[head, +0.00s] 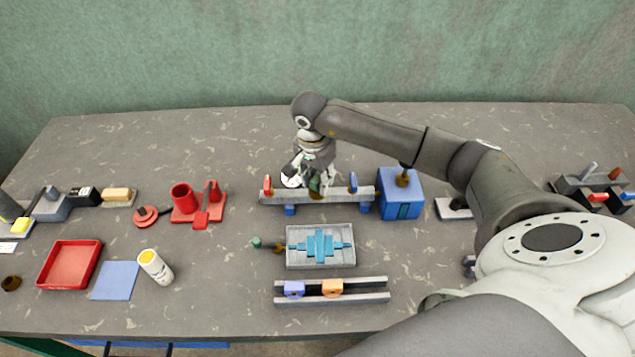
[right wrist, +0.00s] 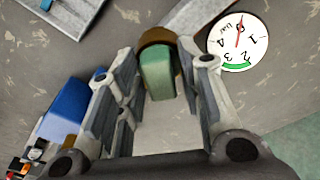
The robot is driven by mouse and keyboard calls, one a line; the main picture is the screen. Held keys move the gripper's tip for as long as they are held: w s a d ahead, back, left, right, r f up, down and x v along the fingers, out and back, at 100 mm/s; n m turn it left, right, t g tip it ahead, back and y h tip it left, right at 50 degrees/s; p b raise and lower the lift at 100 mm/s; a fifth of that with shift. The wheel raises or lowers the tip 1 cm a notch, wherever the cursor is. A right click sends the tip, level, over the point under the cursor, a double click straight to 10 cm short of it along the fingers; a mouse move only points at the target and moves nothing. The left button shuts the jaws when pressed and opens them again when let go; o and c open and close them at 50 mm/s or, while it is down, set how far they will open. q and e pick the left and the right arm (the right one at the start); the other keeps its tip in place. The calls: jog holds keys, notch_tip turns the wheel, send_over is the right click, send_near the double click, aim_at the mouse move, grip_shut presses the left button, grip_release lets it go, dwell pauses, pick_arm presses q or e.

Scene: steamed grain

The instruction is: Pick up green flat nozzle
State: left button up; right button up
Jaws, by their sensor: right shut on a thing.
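The green flat nozzle (right wrist: 157,78) has a flat green tongue and a brown collar (right wrist: 158,38). In the right wrist view it stands between my right gripper's fingers (right wrist: 160,62), which are shut on it. In the head view the nozzle (head: 315,187) shows small under my right gripper (head: 317,172), at the grey rail (head: 335,195). I cannot tell whether it still touches the rail. My left gripper is not in view.
A white dial gauge (head: 290,180) is close beside the right gripper. Red and blue upright pieces stand on the rail, with a blue box (head: 400,205) to its right. A grey tray (head: 348,259) with teal pieces lies in front; a small green-and-brown part (head: 256,242) lies left of it.

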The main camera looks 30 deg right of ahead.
aim_at(318, 176)
jog(key=shift+r, duration=0.6)
notch_tip(318, 176, up, 2)
jog(key=shift+r+p, duration=0.25)
jog(key=shift+p, duration=0.55)
jog(key=s+a+r+p, duration=0.2)
jog(key=s+r+p, duration=0.3)
jog(key=s+r, duration=0.4)
jog(key=s, duration=0.5)
jog(key=shift+r+p, duration=0.2)
jog(key=shift+p, duration=0.1)
jog(key=shift+a, duration=0.1)
